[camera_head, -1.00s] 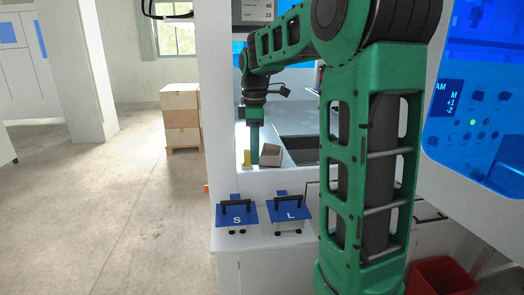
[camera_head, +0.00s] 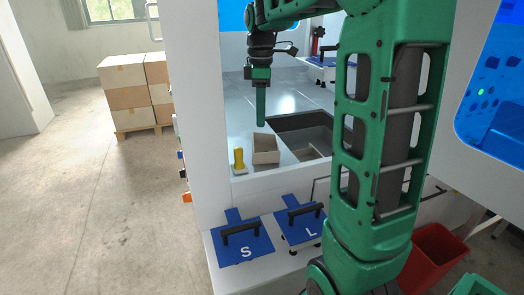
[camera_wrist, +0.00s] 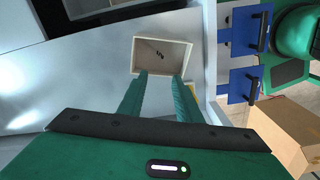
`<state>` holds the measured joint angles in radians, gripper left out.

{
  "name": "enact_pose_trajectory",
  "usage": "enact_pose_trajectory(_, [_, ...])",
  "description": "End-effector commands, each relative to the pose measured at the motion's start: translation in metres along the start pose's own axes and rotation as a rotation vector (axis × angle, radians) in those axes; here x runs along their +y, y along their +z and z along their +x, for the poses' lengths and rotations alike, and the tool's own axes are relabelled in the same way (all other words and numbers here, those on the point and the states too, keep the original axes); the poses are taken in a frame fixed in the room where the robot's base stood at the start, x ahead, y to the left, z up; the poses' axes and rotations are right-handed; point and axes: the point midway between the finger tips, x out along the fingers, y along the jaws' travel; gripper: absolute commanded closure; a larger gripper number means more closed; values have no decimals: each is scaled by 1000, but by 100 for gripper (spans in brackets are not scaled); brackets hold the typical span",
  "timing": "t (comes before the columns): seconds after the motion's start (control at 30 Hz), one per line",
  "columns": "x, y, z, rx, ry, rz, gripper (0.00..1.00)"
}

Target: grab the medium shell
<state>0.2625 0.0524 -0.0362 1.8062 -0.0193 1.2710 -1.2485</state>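An open, pale grey-brown box shell (camera_head: 265,150) sits on the grey worktop, beside the dark recess. It also shows in the wrist view (camera_wrist: 150,62), with a small dark mark inside that I cannot read. My gripper (camera_head: 262,122) points down just above and behind this shell, apart from it as far as I can tell. In the wrist view its two green fingers (camera_wrist: 160,76) are spread with nothing between them, and their tips overlap the shell's near edge in the picture. A size label on the shell is not legible.
A yellow stamp-like piece (camera_head: 239,161) stands left of the shell. The dark recess (camera_head: 300,130) holds a tan piece. Blue handled plates marked S (camera_head: 246,252) and L (camera_head: 310,237) lie on the lower front ledge. A red bin (camera_head: 433,255) is at right.

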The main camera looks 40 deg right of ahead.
Motion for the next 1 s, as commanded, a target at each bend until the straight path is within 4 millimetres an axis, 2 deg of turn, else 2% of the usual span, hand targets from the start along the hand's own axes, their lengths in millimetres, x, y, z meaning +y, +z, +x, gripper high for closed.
enact_pose_trajectory(0.03, [1, 4, 0, 0, 0, 6, 69])
enact_pose_trajectory(0.07, [2, 5, 0, 0, 0, 8, 64])
enact_pose_trajectory(0.23, [4, 10, 1, 0, -1, 16, 23])
enact_pose_trajectory(0.33, [4, 12, 10, -1, -2, 19, 0])
enact_pose_trajectory(0.6, [4, 14, 47, -1, -1, 21, 0])
enact_pose_trajectory(0.83, [5, 15, 62, 0, -1, 21, 0])
enact_pose_trajectory(1.0, [6, 19, 85, -1, -3, 22, 0])
